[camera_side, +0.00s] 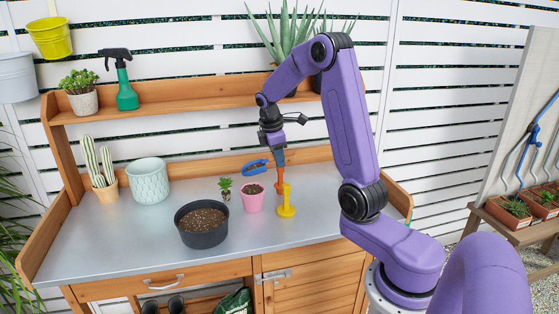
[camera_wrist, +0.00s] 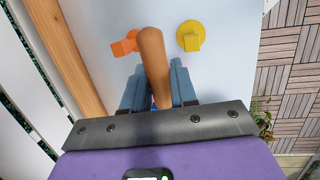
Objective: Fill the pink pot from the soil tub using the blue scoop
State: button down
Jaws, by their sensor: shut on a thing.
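My gripper (camera_side: 272,156) is shut on the brown handle of the blue scoop (camera_side: 255,167). In the wrist view, the handle (camera_wrist: 153,60) sticks out between the blue-grey fingers (camera_wrist: 160,92). In the side view, the scoop head is to the left of the gripper, above the back of the bench. I cannot tell what it holds. The pink pot (camera_side: 252,204) stands on the bench in front of and below the scoop, with some brown material inside. The dark round soil tub (camera_side: 203,239), left of the pot, holds brown soil.
A yellow stand (camera_side: 287,208) is right of the pot, with an orange piece (camera_side: 279,186) behind it; the wrist view shows both. A small plant (camera_side: 225,188) stands behind left of the pot. A pale planter (camera_side: 149,186) and cactus (camera_side: 101,172) are further left. The shelf (camera_side: 180,97) overhangs the back.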

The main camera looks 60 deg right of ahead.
jog(key=w+a+n, duration=0.1)
jog(key=w+a, duration=0.2)
jog(key=a, duration=0.4)
jog(key=w+a+f+n, duration=0.1)
jog(key=w+a+n, duration=0.1)
jog(key=a, duration=0.4)
jog(key=shift+w+a+f+t, duration=0.2)
jog(key=shift+w+a+t, duration=0.2)
jog(key=shift+w, duration=0.4)
jog(key=shift+f, duration=0.1)
jog(key=shift+w+a+r+g+h, duration=1.15)
jog(key=shift+a+g+h, duration=0.8)
jog(key=shift+h, duration=1.15)
jog(key=s+d+f+t+y, duration=0.2)
jog(key=d+f+t+y, duration=0.2)
jog(key=f+y, duration=0.1)
jog(key=shift+s+y, duration=0.2)
jog(key=shift+y, duration=0.4)
jog(key=shift+r, duration=2)
